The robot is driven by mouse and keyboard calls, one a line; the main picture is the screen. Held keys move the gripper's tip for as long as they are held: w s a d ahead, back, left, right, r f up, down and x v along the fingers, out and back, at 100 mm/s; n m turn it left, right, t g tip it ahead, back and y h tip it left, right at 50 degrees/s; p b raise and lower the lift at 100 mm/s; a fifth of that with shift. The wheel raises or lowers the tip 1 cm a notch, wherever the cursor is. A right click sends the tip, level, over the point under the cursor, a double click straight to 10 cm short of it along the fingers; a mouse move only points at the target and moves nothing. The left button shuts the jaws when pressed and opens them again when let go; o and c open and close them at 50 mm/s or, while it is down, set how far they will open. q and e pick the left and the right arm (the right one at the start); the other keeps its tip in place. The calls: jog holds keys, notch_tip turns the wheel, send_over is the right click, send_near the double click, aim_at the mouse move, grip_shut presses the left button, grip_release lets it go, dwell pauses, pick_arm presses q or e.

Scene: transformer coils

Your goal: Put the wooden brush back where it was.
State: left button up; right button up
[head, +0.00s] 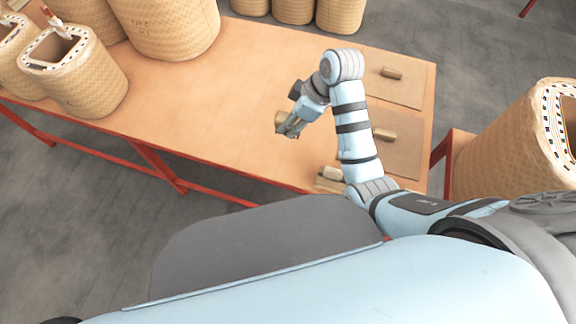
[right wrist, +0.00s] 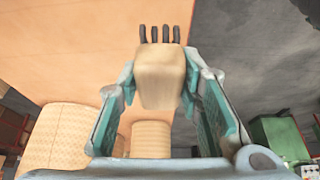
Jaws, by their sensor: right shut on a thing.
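My right gripper (head: 287,124) hangs above the middle of the orange-brown table (head: 215,120). In the right wrist view, its two teal-lined fingers (right wrist: 160,95) are shut on the wooden brush (right wrist: 160,80), a pale wooden block with several dark prongs at its far end. In the head view, only a small brownish part of the brush (head: 280,118) shows at the fingertips. The brush is clear of the tabletop as far as I can tell. My left gripper is not in view.
Flat brown sheets lie at the table's right end. Wooden pieces lie there: one far back (head: 391,73), one midway (head: 384,135), and some near the front edge (head: 330,173), partly behind my arm. Woven coils (head: 75,78) stand on the left; another coil (head: 510,150) stands at right.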

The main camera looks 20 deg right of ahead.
notch_tip(320, 180, down, 19)
jog(key=b, duration=0.5)
jog(key=shift+s+f, duration=0.1)
jog(key=o, duration=1.1)
jog(key=shift+r, duration=0.5)
jog(key=p+v, duration=0.4)
jog(key=v, duration=0.7)
jog(key=shift+d+r, duration=0.1)
jog(key=shift+d, duration=0.05)
